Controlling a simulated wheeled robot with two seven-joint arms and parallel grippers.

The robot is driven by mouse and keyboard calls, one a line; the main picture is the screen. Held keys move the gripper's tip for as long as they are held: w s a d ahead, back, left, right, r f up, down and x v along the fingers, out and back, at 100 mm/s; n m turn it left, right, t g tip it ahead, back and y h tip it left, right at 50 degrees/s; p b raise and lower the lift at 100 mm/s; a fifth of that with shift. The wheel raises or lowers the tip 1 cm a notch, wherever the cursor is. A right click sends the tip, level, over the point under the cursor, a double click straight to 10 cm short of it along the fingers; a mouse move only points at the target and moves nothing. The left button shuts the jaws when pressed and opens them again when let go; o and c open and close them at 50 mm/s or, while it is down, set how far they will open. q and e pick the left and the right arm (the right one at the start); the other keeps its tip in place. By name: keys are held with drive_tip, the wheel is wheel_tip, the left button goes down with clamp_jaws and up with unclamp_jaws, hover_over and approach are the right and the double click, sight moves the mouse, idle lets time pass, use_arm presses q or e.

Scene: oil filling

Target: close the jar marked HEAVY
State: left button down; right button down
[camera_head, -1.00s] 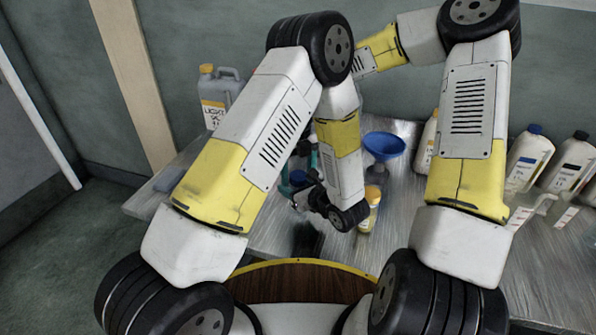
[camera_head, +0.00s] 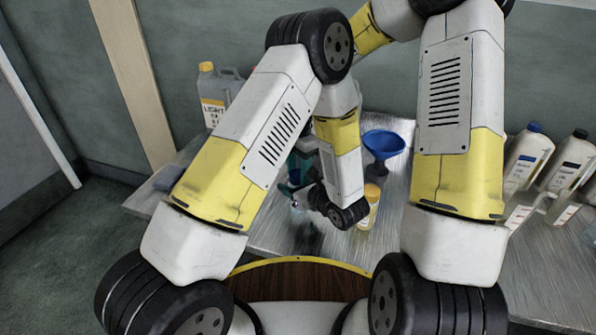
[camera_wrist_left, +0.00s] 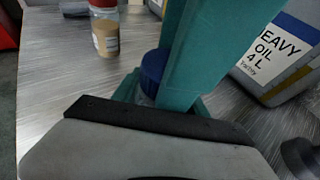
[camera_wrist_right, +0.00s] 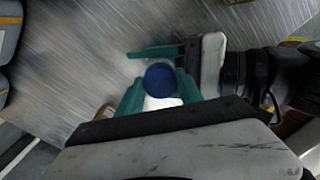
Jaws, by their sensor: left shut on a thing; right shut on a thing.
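The jar marked HEAVY (camera_wrist_left: 275,50) is grey with a white, blue and yellow label, at the right of the left wrist view. In the head view my arms seem to hide it. A blue cap (camera_wrist_right: 162,78) sits between the teal fingers of my right gripper (camera_wrist_right: 160,92), with a white part below it. Whether the white part belongs to the cap I cannot tell.
A blue funnel (camera_head: 383,144) stands behind a small yellow-capped bottle (camera_head: 368,206). The LIGHT canister (camera_head: 217,90) is at the back left. White bottles (camera_head: 527,158) stand at the right. A small jar (camera_wrist_left: 106,35) stands on the metal table (camera_wrist_left: 50,60).

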drive_tip(key=m, duration=0.5)
drive_tip(key=shift+a, duration=0.1)
drive_tip(key=m, duration=0.5)
drive_tip(key=c, duration=0.8)
unclamp_jaws()
drive_tip(key=shift+r, duration=2.3)
wheel_tip(320, 180, up, 3)
drive_tip(key=m, duration=0.6)
drive_tip(key=shift+r, duration=0.2)
